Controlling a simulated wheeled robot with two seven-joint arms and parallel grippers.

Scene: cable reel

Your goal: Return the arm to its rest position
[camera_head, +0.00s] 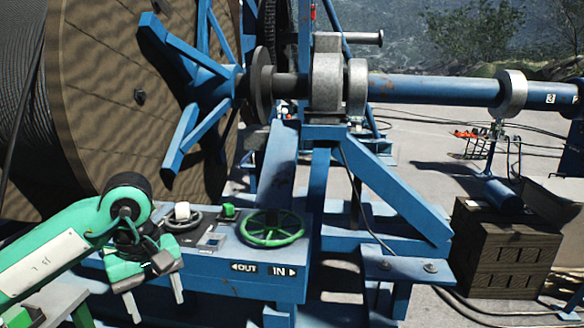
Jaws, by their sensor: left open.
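My left arm comes in from the left in the head view. Its green and black left gripper (155,300) points down with two pale fingers spread apart and nothing between them. It hangs in front of the near left part of the blue control panel (215,270). The panel carries a green handwheel (272,228), a smaller grey handwheel with a white knob (182,214) and a green knob (229,211). The gripper looks apart from the wheels. My right gripper is not in view.
A large cable reel (110,90) with a blue spoked hub (205,90) stands behind the panel. A blue shaft (430,90) runs right from a metal bearing (328,80). Blue frame legs (390,195) stand right of the panel. Wooden crates (505,250) and cables lie at the right.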

